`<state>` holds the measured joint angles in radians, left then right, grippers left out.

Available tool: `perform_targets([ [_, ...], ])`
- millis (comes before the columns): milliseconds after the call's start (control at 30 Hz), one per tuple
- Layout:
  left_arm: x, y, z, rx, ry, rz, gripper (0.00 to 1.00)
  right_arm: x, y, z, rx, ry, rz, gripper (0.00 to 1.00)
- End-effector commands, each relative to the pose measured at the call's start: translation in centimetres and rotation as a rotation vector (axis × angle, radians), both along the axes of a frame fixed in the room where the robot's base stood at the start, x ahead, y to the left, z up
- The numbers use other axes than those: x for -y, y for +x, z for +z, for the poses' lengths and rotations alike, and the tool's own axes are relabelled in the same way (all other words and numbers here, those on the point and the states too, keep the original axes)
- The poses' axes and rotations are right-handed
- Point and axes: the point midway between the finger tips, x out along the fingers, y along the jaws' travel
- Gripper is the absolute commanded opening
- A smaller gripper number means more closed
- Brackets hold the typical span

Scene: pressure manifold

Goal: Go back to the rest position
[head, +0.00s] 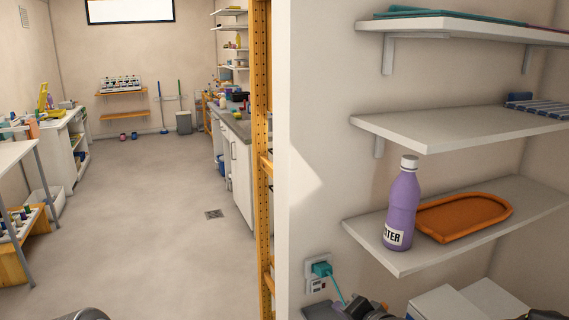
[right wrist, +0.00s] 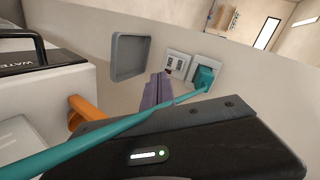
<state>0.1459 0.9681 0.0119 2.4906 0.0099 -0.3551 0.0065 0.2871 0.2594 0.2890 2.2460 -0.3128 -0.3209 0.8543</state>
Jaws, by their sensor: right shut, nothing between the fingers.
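My right gripper (head: 362,305) shows only in part at the bottom edge of the head view, below the wall socket (head: 318,284). In the right wrist view its dark body fills the lower part, and its fingers (right wrist: 158,88) are closed with nothing held. A teal plug (right wrist: 205,76) sits in the socket, right of the fingers. Its teal cable (right wrist: 70,146) runs across in front of the gripper body in that view; whether they touch I cannot tell. My left gripper is not in view.
White wall shelves (head: 450,131) stand at the right. The lower one holds a purple bottle (head: 402,205) and an orange tray (head: 465,215). A white box (head: 455,303) is below them. An orange perforated post (head: 262,150) is left of the wall. Open floor (head: 150,220) lies to the left.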

Motion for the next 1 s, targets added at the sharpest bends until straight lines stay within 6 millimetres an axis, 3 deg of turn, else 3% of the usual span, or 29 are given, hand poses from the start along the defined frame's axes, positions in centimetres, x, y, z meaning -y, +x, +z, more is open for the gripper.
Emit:
perform_targets([
  [33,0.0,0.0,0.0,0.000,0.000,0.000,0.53,-0.6,-1.7,-4.3,-0.052,-0.076,0.059,0.00],
  [200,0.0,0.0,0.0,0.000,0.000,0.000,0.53,-2.4,-9.1,-16.3,-0.220,-0.275,0.270,0.00],
  [300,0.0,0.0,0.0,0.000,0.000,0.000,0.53,-3.6,-14.7,-22.3,-0.333,-0.341,0.394,0.00],
  [433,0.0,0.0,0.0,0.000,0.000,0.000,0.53,-4.8,-22.6,-28.2,-0.488,-0.374,0.524,0.00],
  [500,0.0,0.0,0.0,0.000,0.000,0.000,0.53,-5.3,-26.4,-30.2,-0.568,-0.366,0.561,0.00],
  [600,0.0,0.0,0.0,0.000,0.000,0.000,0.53,-5.7,-30.2,-32.1,-0.653,-0.353,0.594,0.00],
  [700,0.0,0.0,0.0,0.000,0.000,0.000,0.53,-6.1,-32.3,-33.0,-0.693,-0.350,0.622,0.00],
  [1000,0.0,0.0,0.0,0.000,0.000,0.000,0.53,-6.4,-32.8,-33.2,-0.698,-0.349,0.635,0.00],
])
